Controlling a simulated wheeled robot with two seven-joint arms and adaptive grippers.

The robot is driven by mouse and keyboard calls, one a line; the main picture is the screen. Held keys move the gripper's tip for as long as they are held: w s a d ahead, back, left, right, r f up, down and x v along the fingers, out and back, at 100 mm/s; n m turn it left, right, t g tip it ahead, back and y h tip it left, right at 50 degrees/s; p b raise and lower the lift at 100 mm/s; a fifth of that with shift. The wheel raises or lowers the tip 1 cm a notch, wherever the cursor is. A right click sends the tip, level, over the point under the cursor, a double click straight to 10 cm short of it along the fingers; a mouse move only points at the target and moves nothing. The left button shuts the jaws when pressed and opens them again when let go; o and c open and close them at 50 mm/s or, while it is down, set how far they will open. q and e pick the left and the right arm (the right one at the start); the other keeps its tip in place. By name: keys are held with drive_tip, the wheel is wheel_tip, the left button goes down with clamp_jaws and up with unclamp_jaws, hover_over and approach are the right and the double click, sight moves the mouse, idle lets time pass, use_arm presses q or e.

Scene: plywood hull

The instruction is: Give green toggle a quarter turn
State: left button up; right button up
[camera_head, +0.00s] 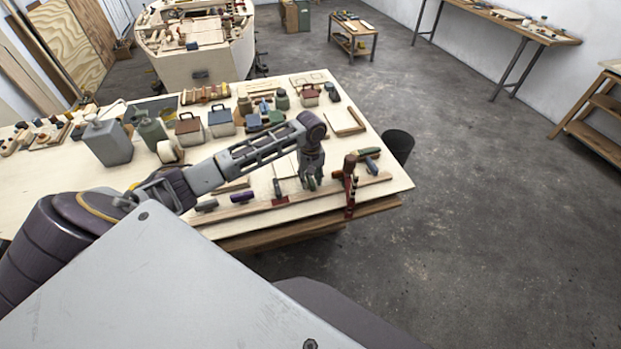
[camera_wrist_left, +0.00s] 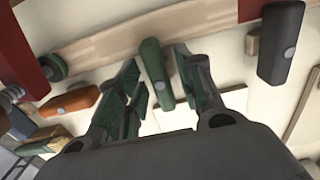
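The green toggle (camera_wrist_left: 155,72) is a short dark-green bar with a round pale pin, mounted on a light wooden board (camera_wrist_left: 100,55). In the left wrist view it stands between the two fingers of my left gripper (camera_wrist_left: 157,62). The fingers are open, one on each side, with a gap visible on both sides. In the head view my left gripper (camera_head: 312,178) points down at the board near the table's front right, and the toggle (camera_head: 310,184) is partly hidden by the fingers. My right gripper does not show.
A dark grey toggle (camera_wrist_left: 281,42) and an orange toggle (camera_wrist_left: 70,102) flank the green one. A red clamp (camera_head: 350,185) stands at the table's front edge. Cans, boxes and tools crowd the table behind my arm. A dark bin (camera_head: 398,145) stands beyond the right edge.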

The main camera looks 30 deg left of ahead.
use_arm(q)
clamp_jaws()
drive_tip(key=shift+m, duration=0.5)
drive_tip(key=m, duration=0.7)
drive_tip(key=shift+m, duration=0.4)
drive_tip(key=m, duration=0.4)
drive_tip(key=shift+m, duration=2.2)
